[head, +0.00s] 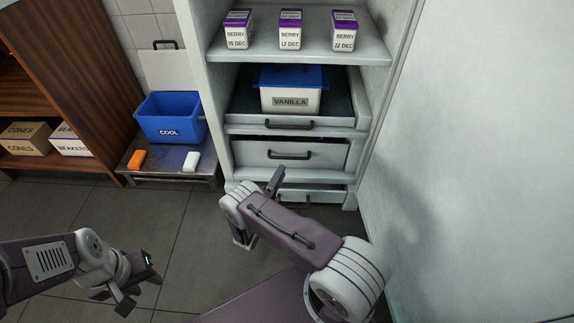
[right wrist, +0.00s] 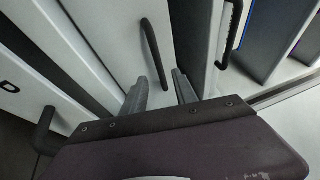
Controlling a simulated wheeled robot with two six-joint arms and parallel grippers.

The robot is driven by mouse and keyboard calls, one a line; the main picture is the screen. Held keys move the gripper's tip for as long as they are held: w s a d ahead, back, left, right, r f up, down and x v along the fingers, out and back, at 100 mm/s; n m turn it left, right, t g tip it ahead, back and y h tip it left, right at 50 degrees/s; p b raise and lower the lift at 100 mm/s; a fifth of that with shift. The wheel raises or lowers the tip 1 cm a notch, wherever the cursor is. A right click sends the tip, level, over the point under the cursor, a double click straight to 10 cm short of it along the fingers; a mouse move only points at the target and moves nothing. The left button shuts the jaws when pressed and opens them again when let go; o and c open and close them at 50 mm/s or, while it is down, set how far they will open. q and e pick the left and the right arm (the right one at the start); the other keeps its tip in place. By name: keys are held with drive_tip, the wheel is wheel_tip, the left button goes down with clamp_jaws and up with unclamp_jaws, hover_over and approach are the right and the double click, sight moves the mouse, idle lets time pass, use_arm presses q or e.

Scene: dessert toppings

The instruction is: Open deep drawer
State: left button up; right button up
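The white cabinet's middle drawer (head: 255,152) has a tall front and a dark bar handle (head: 290,155). This handle also shows in the right wrist view (right wrist: 154,52). I cannot tell whether this drawer is fully closed. My right gripper (head: 275,178) is just below and left of that handle in the head view. In the right wrist view, its two fingers (right wrist: 160,80) are apart, with the handle just beyond their tips and roughly between them. I cannot tell whether they touch. My left gripper (head: 142,283) is open and empty above the floor at lower left.
An upper pulled-out tray (head: 340,122) holds a vanilla tub (head: 290,91). A lower drawer (head: 325,193) is partly hidden by my right arm. Three berry boxes (head: 290,30) stand above. A blue COOL bin (head: 170,117) sits left on a low stand; a wall is at right.

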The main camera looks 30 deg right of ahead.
sight(287, 162)
drive_tip(key=b+x, duration=0.2)
drive_tip(key=x, duration=0.4)
drive_tip(key=shift+w+d, duration=0.15)
drive_tip(key=shift+d, duration=0.05)
clamp_jaws()
drive_tip(key=shift+f, duration=0.1)
idle(0.9)
